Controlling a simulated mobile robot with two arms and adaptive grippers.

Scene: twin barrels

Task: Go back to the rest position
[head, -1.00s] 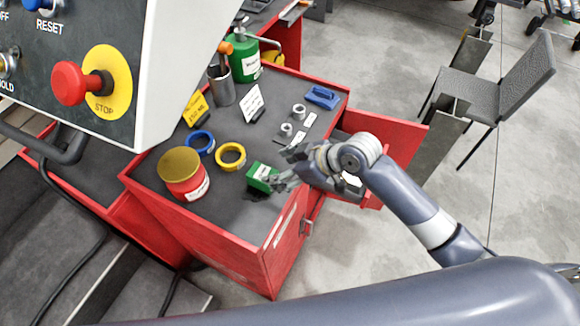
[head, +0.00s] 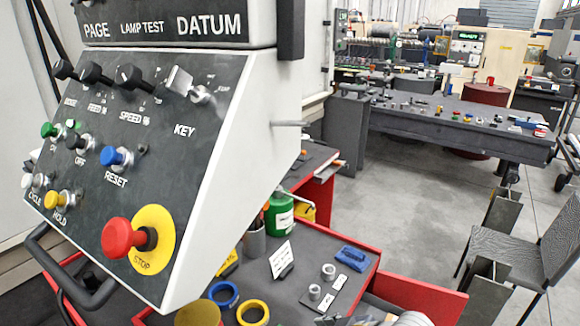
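Only a sliver of my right arm's wrist and gripper (head: 342,321) shows at the bottom edge of the head view, over the front of the red tool cart. The fingers are mostly cut off by the frame, so I cannot tell if they are open or shut. The green block on the cart is out of view. My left gripper is not in view.
A control panel with a red stop button (head: 123,237) fills the left. On the cart are a blue ring (head: 223,293), a yellow ring (head: 253,313), metal nuts (head: 328,271) and a blue tool (head: 352,257). A chair (head: 530,258) stands right; a long workbench (head: 450,126) is behind.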

